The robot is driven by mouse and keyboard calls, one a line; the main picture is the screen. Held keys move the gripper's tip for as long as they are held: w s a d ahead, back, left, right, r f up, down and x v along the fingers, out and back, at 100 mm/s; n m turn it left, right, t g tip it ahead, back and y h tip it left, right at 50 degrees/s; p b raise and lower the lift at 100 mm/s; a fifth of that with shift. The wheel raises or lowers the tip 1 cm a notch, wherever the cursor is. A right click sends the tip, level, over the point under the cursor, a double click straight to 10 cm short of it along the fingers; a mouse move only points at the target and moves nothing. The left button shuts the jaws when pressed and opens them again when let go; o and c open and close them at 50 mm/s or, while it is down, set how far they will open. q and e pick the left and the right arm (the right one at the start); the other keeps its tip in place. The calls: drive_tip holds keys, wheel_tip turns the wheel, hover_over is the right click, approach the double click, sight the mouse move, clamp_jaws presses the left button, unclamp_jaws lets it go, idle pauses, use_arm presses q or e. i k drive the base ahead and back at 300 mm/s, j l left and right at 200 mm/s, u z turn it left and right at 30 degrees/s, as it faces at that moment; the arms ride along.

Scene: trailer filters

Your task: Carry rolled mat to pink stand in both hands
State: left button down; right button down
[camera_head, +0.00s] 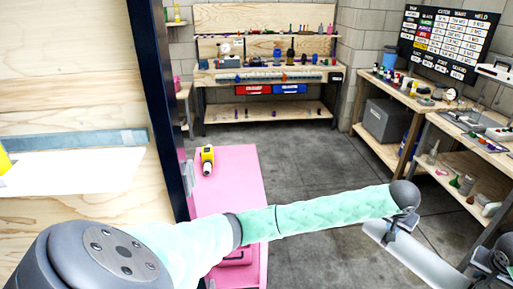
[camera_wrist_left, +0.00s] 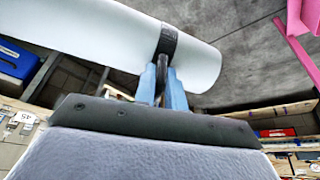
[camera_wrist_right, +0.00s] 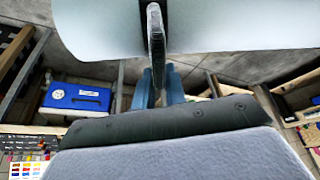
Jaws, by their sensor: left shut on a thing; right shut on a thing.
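The rolled mat (camera_head: 427,262) is a pale grey-white roll, held in the air at the lower right of the head view. My left gripper (camera_head: 393,229) is shut on it near its far end. My right gripper (camera_head: 494,260) is at the right edge, partly cut off. In the left wrist view the left fingers (camera_wrist_left: 164,70) grip the roll (camera_wrist_left: 105,35) at a dark band. In the right wrist view the right fingers (camera_wrist_right: 156,60) are shut on the roll (camera_wrist_right: 225,25). The pink stand (camera_head: 241,172) is left of the mat, partly hidden by my left arm.
A yellow drill (camera_head: 207,160) and a pink case (camera_head: 236,257) are on the pink stand. A dark post (camera_head: 163,100) rises at its left. Workbenches line the back (camera_head: 265,77) and right (camera_head: 430,108). Grey floor (camera_head: 310,165) is clear between.

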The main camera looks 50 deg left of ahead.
sight(242, 182)
drive_tip(key=i+z, duration=0.1)
drive_tip(key=i, duration=0.5)
drive_tip(key=i+j+z, duration=0.1)
drive_tip(key=i, duration=0.5)
drive_tip(key=i+l+u, duration=0.15)
drive_tip(key=i+u, duration=0.15)
drive_tip(key=i, duration=0.85)
drive_tip(key=i+u, duration=0.4)
drive_tip(key=i+l+u, duration=0.1)
drive_tip(key=i+u, duration=0.3)
drive_tip(key=u, duration=2.75)
drive_tip(key=l, duration=0.1)
